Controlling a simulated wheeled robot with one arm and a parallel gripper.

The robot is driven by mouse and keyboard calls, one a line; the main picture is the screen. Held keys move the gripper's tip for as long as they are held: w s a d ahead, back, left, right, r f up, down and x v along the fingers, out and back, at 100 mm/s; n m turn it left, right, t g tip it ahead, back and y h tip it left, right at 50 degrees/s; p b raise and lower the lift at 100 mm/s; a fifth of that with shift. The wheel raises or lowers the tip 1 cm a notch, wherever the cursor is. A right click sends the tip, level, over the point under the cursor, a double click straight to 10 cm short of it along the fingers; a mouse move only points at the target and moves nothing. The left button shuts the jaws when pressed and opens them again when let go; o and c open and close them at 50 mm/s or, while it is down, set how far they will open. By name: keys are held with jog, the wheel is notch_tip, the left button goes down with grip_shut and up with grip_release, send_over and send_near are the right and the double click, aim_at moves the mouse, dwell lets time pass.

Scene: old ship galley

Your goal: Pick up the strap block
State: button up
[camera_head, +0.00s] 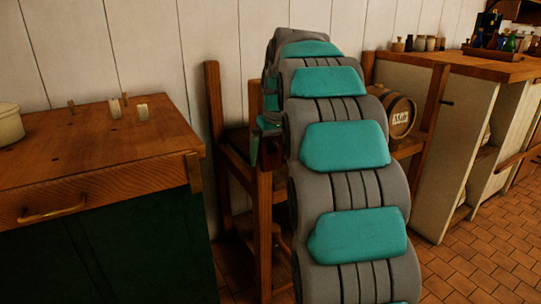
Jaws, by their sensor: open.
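I cannot make out the strap block for certain. My grey and teal arm rises through the middle of the view and bends away at the top. My gripper is not discernible; the arm hides what lies behind it.
A wooden rack (262,225) stands behind my arm, with a small labelled barrel (400,116) at its right. A pale pot (8,125) sits at the counter's left edge. A right counter (470,64) holds jars and bottles. Tiled floor (470,270) is open at lower right.

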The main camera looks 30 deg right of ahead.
jog(key=shift+c, duration=0.4)
jog(key=c, duration=1.3)
jog(key=shift+r, duration=0.2)
